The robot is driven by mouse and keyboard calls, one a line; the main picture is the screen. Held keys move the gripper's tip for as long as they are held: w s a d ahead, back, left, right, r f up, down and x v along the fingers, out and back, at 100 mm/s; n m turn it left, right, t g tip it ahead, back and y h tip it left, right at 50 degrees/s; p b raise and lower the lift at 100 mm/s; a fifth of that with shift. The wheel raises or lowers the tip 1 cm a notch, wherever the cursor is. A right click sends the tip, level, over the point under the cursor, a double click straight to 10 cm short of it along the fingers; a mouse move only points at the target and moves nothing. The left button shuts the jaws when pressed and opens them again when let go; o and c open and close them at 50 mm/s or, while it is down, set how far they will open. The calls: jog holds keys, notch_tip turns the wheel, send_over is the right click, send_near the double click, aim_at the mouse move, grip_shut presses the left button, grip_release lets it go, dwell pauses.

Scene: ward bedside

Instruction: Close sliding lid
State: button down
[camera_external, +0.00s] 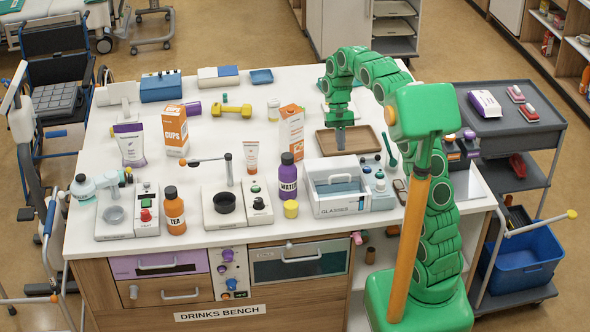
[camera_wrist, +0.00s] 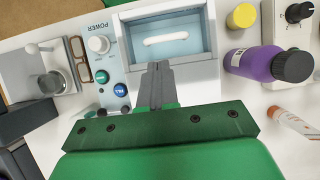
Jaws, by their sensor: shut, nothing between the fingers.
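The white box marked GLASSES (camera_external: 340,206) stands near the front of the bench, right of the middle. Its top shows a recessed pale blue area with a white bar handle (camera_external: 340,178). In the wrist view the same box (camera_wrist: 122,40) is at the top, with the handle (camera_wrist: 165,39) lying across the pale blue recess. How far the lid has slid is hard to tell. My gripper (camera_external: 340,146) is over the bench behind the box, near the wooden tray. In the wrist view its fingertips (camera_wrist: 158,68) are together and empty, near the box's edge in the picture.
A purple WATER bottle (camera_external: 288,178) and a yellow cup (camera_external: 291,209) stand left of the box. A unit with blue and green knobs (camera_wrist: 112,65) adjoins it. The wooden tray (camera_external: 367,146) and an orange-white carton (camera_external: 291,131) stand behind.

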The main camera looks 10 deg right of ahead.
send_near(337, 170)
jog(key=s+f, duration=0.4)
jog(key=shift+s, duration=0.3)
jog(key=shift+s+r, duration=0.2)
jog(key=shift+s, duration=0.75)
jog(key=shift+s+r, duration=0.15)
jog(key=shift+s, duration=0.8)
jog(key=shift+s, duration=0.15)
jog(key=shift+s, duration=2.5)
jog(key=shift+f, duration=0.1)
